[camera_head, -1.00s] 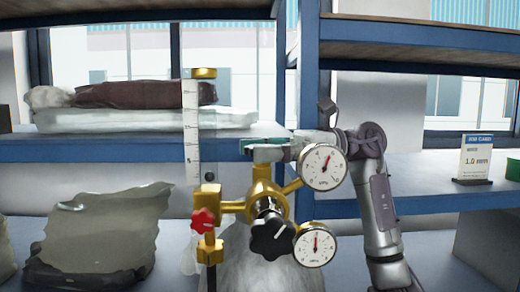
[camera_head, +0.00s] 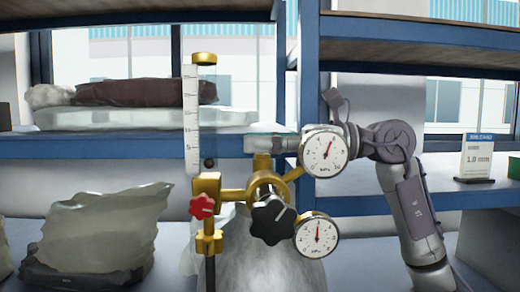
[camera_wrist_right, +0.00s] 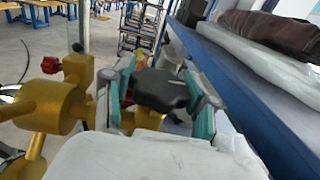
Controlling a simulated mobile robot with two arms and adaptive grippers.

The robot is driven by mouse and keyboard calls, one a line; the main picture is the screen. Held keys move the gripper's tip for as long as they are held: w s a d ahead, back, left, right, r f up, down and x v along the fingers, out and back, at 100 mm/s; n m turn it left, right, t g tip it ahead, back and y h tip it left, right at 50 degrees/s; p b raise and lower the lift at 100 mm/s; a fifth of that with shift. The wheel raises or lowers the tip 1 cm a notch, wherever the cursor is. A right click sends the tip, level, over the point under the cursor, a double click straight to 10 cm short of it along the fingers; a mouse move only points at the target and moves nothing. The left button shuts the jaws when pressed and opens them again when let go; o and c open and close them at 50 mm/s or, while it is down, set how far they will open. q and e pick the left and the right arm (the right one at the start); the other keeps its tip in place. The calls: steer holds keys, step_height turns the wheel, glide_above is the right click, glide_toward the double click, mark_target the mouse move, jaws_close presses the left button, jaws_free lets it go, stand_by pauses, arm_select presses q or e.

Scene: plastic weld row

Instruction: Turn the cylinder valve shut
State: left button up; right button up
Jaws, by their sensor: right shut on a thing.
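The gas cylinder (camera_head: 262,265) stands at the middle front of the head view, its lower part cut off. A brass regulator (camera_head: 208,186) is fitted above it, with two gauges (camera_head: 323,153), a red knob (camera_head: 203,206) and a black adjusting knob (camera_head: 270,219). In the right wrist view, my right gripper (camera_wrist_right: 163,97) has its two teal-padded fingers on either side of a black valve knob (camera_wrist_right: 160,88) and is shut on it. In the head view, this gripper (camera_head: 264,143) reaches in from the right behind the regulator, and the valve knob cannot be made out. My left gripper is not in view.
A clear flow tube (camera_head: 190,120) stands upright left of the regulator. Blue-edged shelves (camera_head: 400,203) run behind, with wrapped bundles at the left and a 1.0 mm sign (camera_head: 476,157) at the right. A large bag (camera_head: 100,235) sits left of the cylinder.

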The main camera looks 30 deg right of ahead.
steer(key=shift+m+t+h, duration=0.8)
steer(key=shift+t+h, duration=0.1)
steer(key=shift+t, duration=0.2)
steer(key=o, duration=1.2)
steer(key=shift+c, duration=0.2)
steer(key=shift+d, duration=0.1)
steer(key=v, duration=1.2)
